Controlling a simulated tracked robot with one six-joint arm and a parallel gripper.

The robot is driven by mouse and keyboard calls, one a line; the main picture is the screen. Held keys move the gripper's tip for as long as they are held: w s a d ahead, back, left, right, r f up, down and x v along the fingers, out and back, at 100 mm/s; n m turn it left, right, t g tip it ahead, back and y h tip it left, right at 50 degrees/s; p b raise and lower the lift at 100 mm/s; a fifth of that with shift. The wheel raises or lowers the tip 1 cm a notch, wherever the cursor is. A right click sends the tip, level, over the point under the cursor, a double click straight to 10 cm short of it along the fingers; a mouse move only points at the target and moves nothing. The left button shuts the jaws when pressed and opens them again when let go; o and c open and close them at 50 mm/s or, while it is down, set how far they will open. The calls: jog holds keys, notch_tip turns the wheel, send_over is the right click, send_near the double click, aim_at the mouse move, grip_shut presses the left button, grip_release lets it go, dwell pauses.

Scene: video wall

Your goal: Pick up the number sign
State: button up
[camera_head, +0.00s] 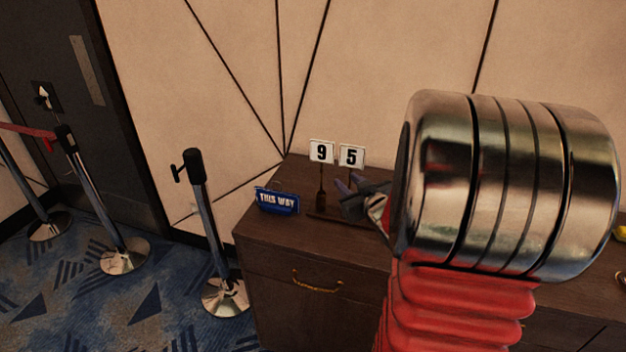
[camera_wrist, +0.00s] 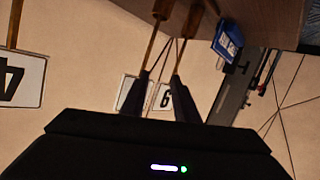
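In the head view, a white number sign with a black 9 (camera_head: 321,151) and one with a black 5 (camera_head: 351,156) stand upright on thin stems above a dark wooden base on the cabinet. My gripper (camera_head: 352,187) is just below the 5 sign, in front of its stem, and partly hides it. In the wrist view, which is upside down, my gripper (camera_wrist: 160,76) is open with a gap between its dark fingers. The 9 sign (camera_wrist: 165,97) shows between them. Whether a finger touches a stem I cannot tell. A 4 sign (camera_wrist: 20,80) shows at the left edge.
A metal barrier post (camera_head: 209,230) stands left of the cabinet. The panelled wall (camera_head: 400,45) is close behind the signs. My arm hides the cabinet's middle.

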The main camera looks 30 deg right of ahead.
aim_at(350, 182)
jog(key=s+d+f+t+y, duration=0.2)
jog(key=s+d+f+t, duration=0.1)
jog(key=s, duration=0.2)
jog(key=shift+d, duration=0.3)
jog(key=shift+w+d, duration=0.2)
jog(key=shift+w, duration=1.2)
jog(key=shift+w+d, duration=0.15)
jog(key=shift+w, duration=1.3)
jog(key=shift+w+d, duration=0.2)
jog(key=shift+w, duration=1.2)
jog(key=w, duration=0.5)
jog(key=shift+d, duration=0.35)
